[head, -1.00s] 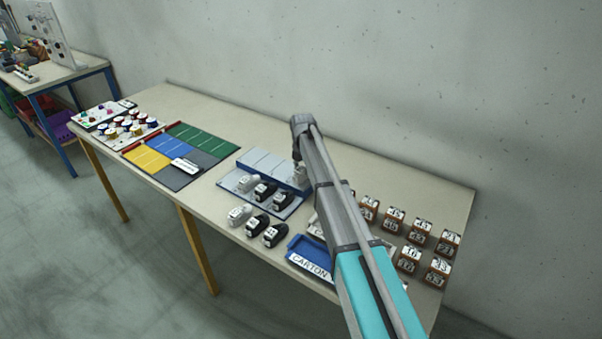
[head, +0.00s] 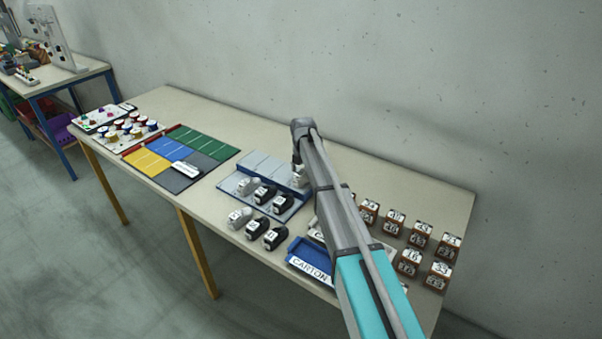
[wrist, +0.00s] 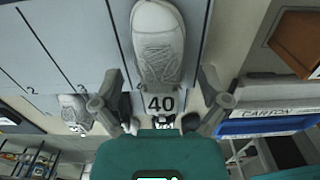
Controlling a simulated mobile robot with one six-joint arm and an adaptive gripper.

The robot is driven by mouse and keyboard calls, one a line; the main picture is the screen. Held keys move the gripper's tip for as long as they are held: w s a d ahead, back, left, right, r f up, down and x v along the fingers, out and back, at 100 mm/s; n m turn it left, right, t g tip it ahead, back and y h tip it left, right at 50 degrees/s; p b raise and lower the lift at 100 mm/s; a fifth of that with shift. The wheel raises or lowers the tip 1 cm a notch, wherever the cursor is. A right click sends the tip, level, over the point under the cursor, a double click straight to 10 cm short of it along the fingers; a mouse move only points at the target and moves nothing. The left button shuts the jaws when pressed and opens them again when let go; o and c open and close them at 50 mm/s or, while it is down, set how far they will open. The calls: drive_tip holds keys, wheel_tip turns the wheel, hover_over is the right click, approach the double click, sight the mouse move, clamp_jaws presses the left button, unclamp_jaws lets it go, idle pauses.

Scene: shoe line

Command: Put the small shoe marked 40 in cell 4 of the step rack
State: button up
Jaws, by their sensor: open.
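The small light grey shoe marked 40 (wrist: 158,45) lies in the wrist view with its toe away from me and its number at the near end. It sits over the rightmost cell of the step rack (wrist: 45,50), right of cells labelled 2 and 3; this cell's own label is hidden. In the head view, the shoe (head: 300,179) shows partly beneath my gripper at the right end of the rack (head: 262,163). My gripper (wrist: 160,104) is open, with one finger on each side of the shoe's near end. I cannot tell whether the fingers touch it.
Other grey and black shoes (head: 265,193) stand on the rack's lower step and on the table in front (head: 257,226). A blue tray labelled CARTON (head: 311,262) is close at the right. Several marked brown-and-white blocks (head: 420,234) stand further right. The table behind the rack is clear.

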sight(303, 170)
wheel_tip(303, 170, up, 12)
drive_tip(key=p, duration=1.2)
drive_tip(key=shift+r, duration=0.15)
idle(0.8)
drive_tip(key=s+d+m, duration=0.6)
drive_tip(key=s+m, duration=0.3)
drive_tip(key=s, duration=0.3)
drive_tip(key=s+d+m, duration=0.5)
drive_tip(key=s+m, duration=0.5)
drive_tip(key=s, duration=0.1)
drive_tip(key=s+d+m, duration=0.6)
drive_tip(key=s+m, duration=0.4)
drive_tip(key=s, duration=0.2)
drive_tip(key=shift+s+d, duration=0.3)
drive_tip(key=shift+d, duration=0.05)
